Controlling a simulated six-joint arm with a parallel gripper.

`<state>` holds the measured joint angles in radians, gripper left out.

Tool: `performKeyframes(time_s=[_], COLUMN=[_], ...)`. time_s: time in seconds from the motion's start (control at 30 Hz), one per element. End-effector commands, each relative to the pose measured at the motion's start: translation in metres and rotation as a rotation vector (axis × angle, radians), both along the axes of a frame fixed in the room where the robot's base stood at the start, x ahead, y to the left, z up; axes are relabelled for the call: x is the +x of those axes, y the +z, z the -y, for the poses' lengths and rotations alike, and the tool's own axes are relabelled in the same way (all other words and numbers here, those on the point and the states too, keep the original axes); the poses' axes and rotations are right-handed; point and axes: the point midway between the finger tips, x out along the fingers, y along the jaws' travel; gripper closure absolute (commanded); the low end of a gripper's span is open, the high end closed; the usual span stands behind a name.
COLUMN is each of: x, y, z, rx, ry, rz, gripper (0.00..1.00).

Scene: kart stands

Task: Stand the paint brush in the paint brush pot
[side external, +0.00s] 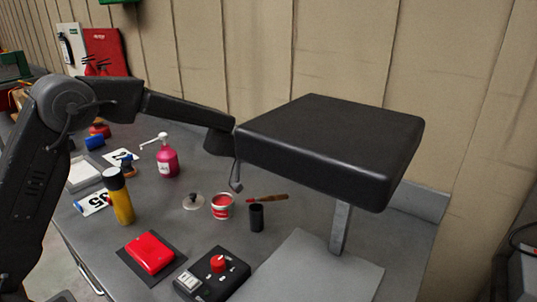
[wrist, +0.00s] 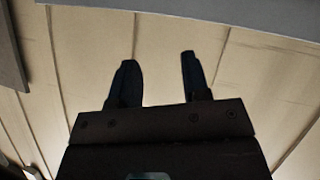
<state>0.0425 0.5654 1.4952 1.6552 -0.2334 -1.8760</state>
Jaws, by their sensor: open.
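The paint brush pot seems to be the small black cylinder (side external: 256,218), upright just in front of the brush. The brush is outside the pot. My gripper shows in the wrist view (wrist: 158,75) with its two dark fingers apart and nothing between them, against the beige panelled wall. In the side external view my arm ends behind the black padded block, which hides most of the gripper. The brush and pot are not in the wrist view.
A large black padded block (side external: 330,135) on a grey post (side external: 340,227) overhangs the bench right of the pot. A red tin (side external: 222,207), a pink spray bottle (side external: 167,160), a yellow bottle (side external: 119,200), a red box (side external: 150,252) and a control box (side external: 212,275) stand around.

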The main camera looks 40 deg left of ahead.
Motion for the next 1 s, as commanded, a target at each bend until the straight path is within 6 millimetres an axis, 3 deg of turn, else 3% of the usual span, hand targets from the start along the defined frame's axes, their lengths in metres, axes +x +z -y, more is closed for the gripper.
performKeyframes(time_s=[0.2,0.63,0.8,1.0], x=[0.000,-0.078,-0.095,-0.101], y=[0.011,0.053,0.062,0.065], z=[0.000,-0.025,-0.030,-0.032], rx=[0.000,0.001,0.001,-0.001], ry=[0.000,0.001,0.000,0.000], rz=[0.004,0.003,0.001,0.000], gripper=[0.57,0.57,0.57,0.57])
